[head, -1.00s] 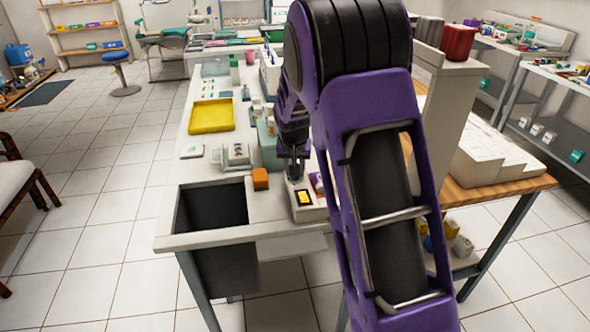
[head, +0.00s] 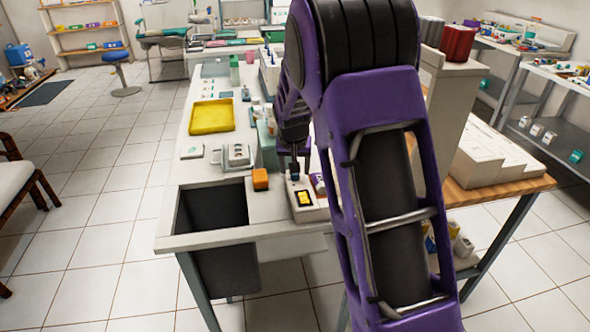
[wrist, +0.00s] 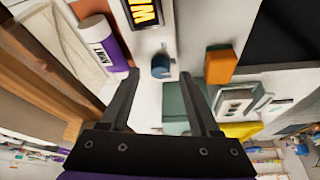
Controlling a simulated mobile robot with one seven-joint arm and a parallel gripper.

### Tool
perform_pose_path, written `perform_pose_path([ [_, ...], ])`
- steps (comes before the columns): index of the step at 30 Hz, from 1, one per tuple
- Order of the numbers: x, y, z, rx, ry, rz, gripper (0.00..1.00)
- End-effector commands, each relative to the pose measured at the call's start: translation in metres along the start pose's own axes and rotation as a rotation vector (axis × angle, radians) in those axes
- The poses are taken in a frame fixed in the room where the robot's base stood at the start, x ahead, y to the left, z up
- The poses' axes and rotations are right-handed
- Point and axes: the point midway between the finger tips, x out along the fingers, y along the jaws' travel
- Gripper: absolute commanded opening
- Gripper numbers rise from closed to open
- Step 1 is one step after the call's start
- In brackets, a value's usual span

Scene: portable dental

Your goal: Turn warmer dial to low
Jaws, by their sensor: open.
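The warmer (head: 308,211) is a pale box with a dark, yellow-lit display, near the front of the white bench. In the wrist view its display (wrist: 143,12) is at the top edge, partly cut off. A round blue-grey dial (wrist: 161,67) sits on its pale face below the display. My gripper (wrist: 163,75) is open, with its two dark fingers either side of the dial in the picture and nothing between them. I cannot tell how near the fingertips are to the dial. In the head view my gripper (head: 294,172) points down over the warmer, and the dial is hard to make out.
An orange block (head: 260,179) stands left of the warmer. A white-and-purple container (wrist: 100,42) is close to the left finger in the wrist view. A grey device (head: 237,155) and a yellow tray (head: 212,117) lie farther back. A dark open bin (head: 212,215) is at front left.

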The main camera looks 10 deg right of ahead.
Motion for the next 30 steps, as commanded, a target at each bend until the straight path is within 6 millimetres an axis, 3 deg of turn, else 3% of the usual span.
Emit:
perform_pose_path([
  [12, -0.102, -0.001, -0.001, -0.001, 0.003, -0.002, 0.63],
  [18, -0.140, 0.000, 0.000, 0.000, 0.001, -0.001, 0.63],
  [24, -0.158, 0.000, 0.000, 0.000, 0.000, 0.000, 0.63],
  [30, -0.160, 0.000, 0.001, 0.000, -0.001, 0.000, 0.63],
])
